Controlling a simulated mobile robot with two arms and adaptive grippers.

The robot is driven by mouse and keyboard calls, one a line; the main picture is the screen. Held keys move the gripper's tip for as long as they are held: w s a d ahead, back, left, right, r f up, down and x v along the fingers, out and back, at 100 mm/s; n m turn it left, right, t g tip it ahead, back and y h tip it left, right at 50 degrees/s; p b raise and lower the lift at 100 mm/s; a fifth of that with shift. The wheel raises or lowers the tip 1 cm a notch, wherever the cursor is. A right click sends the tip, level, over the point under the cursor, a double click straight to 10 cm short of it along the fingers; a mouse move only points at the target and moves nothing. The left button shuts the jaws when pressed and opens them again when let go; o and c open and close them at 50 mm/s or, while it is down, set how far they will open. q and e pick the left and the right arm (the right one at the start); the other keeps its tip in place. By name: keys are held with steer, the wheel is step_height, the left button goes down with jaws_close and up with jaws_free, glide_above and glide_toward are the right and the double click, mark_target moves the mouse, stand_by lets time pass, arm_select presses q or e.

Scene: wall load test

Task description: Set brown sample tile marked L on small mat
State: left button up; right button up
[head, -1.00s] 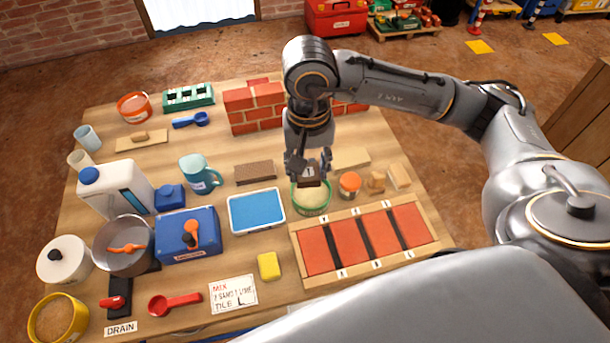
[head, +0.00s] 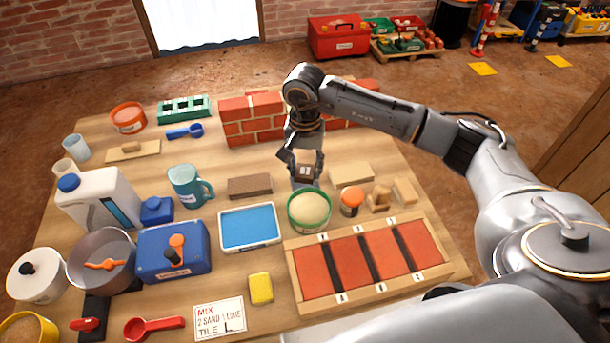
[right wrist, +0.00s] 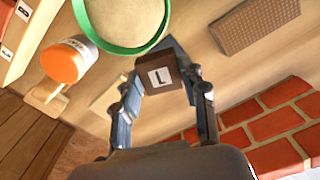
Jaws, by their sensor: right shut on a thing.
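My right gripper (head: 305,168) is shut on the brown tile (head: 305,174), just behind the green bowl. In the right wrist view the tile (right wrist: 162,77) sits between the two fingertips, its white label with a black L facing the camera. A small blue-grey patch (right wrist: 180,56) shows behind the tile there, mostly hidden; it may be the small mat. I cannot tell whether the tile touches it. My left gripper is not in view.
The green bowl of pale powder (head: 310,208) stands close in front of the gripper. A brown textured block (head: 250,186) lies to the left, a pale board (head: 351,173) to the right. The brick wall (head: 250,118) stands behind. An orange-lidded jar (head: 352,198) is near the bowl.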

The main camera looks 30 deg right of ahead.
mark_target(305, 167)
steer(key=w+f, duration=0.1)
steer(key=w+d+f, duration=0.1)
steer(key=shift+f, duration=0.4)
step_height(305, 167, down, 3)
steer(key=shift+f, duration=0.1)
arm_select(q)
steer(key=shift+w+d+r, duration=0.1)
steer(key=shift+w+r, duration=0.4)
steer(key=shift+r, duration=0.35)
arm_select(e)
steer(key=shift+w, duration=0.1)
arm_select(q)
steer(key=shift+b, duration=0.35)
arm_select(e)
steer(key=shift+f, duration=0.1)
steer(key=o, duration=1)
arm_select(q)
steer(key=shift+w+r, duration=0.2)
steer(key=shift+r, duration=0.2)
arm_select(e)
steer(key=shift+r, duration=0.2)
